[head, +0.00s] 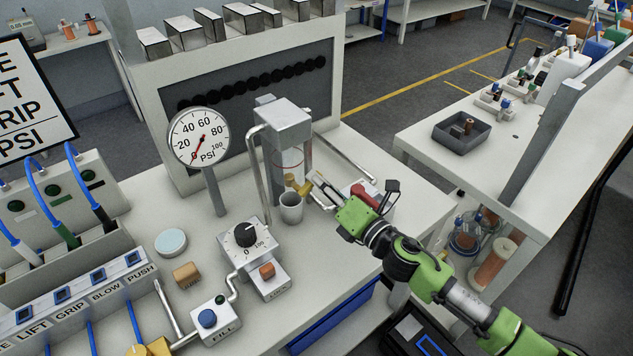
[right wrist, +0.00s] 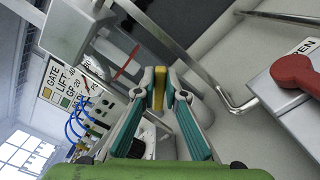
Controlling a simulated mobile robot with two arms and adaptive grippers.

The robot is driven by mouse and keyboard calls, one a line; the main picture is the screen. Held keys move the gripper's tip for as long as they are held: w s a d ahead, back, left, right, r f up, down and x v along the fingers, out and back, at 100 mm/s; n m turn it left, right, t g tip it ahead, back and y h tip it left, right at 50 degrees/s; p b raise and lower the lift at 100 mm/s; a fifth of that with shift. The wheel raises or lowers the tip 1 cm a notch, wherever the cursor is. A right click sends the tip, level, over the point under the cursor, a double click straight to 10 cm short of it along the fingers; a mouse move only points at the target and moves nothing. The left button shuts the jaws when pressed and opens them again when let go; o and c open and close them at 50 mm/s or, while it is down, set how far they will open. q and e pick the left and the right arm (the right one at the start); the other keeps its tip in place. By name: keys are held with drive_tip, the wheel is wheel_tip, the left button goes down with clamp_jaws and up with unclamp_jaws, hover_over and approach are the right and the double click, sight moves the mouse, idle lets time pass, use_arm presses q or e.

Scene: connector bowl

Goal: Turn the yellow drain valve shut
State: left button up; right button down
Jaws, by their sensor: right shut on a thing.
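The yellow drain valve (head: 300,187) sits low on the front of the glass cylinder (head: 288,165) under a grey block, just above a small grey cup (head: 290,207). My right gripper (head: 318,187) reaches in from the right. Its fingers are shut on the valve's yellow handle, which shows upright between the fingertips in the right wrist view (right wrist: 159,84). The exact turn of the handle is hard to tell in the head view. My left gripper is not in view.
A PSI gauge (head: 199,137) stands left of the cylinder. A dial box (head: 247,238) stands in front. A red lever (right wrist: 294,72) on a plate is close to my right gripper. Bent metal rails (head: 259,175) flank the cylinder.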

drive_tip(key=shift+w+d+f+m, duration=0.15)
drive_tip(key=shift+f+m, duration=0.3)
drive_tip(key=shift+m, duration=0.8)
drive_tip(key=shift+w+d+f+m, duration=0.1)
drive_tip(key=shift+f+m, duration=0.35)
drive_tip(key=shift+m, duration=0.75)
drive_tip(key=shift+w+d+f+m, duration=0.15)
drive_tip(key=shift+f+m, duration=0.3)
drive_tip(key=shift+m, duration=0.8)
drive_tip(key=shift+s, duration=0.1)
drive_tip(key=c, duration=2.1)
unclamp_jaws()
drive_tip(key=shift+s+f, duration=0.1)
drive_tip(key=v, duration=1.2)
